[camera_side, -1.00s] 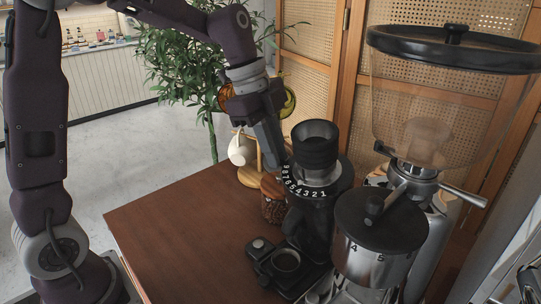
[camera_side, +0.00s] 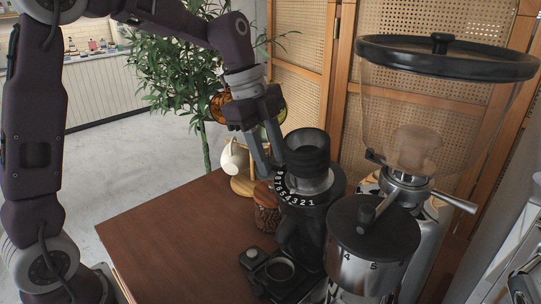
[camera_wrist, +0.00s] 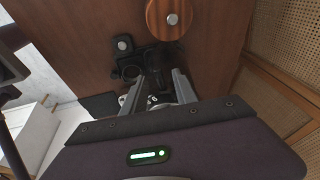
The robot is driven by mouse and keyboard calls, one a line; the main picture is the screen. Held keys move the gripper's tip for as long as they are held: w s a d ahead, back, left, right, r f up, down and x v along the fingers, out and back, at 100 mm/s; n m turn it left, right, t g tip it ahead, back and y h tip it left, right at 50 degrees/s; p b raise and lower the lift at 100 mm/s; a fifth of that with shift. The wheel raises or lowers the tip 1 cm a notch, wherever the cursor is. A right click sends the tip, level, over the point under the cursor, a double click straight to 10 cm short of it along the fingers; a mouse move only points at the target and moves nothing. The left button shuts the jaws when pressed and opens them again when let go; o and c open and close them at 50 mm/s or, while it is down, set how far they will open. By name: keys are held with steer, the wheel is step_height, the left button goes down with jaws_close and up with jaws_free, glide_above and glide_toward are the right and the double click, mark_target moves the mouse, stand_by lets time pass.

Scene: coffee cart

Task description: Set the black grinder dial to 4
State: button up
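The black grinder (camera_side: 293,236) stands on the wooden cart. Its dark numbered dial (camera_side: 300,201) shows the white figures 1 to 9 running from front right round to the left. I cannot make out a pointer mark. My gripper (camera_side: 271,173) comes down from the upper left beside the dial's left rim, its two fingers apart. In the wrist view the gripper (camera_wrist: 155,88) is also open, with part of the black grinder (camera_wrist: 160,97) showing between the fingers. I cannot tell whether a finger touches the dial.
A silver grinder (camera_side: 367,267) with a black lid and the figures 4 and 5 stands close on the right, under a large clear hopper (camera_side: 440,105). The left tabletop (camera_side: 180,240) is clear.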

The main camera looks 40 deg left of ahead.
steer(key=shift+r, duration=0.1)
steer(key=v, duration=0.7)
steer(key=s+f+n+t+y, duration=0.1)
steer(key=s+f+n+t, duration=0.1)
steer(key=s+n, duration=0.6)
steer(key=s+f+n+t+y, duration=0.1)
steer(key=s+f+n+y, duration=0.1)
steer(key=s+n, duration=0.7)
steer(key=s+f, duration=0.1)
steer(key=s, duration=0.5)
steer(key=shift+s+f+t, duration=0.3)
steer(key=shift+t, duration=0.1)
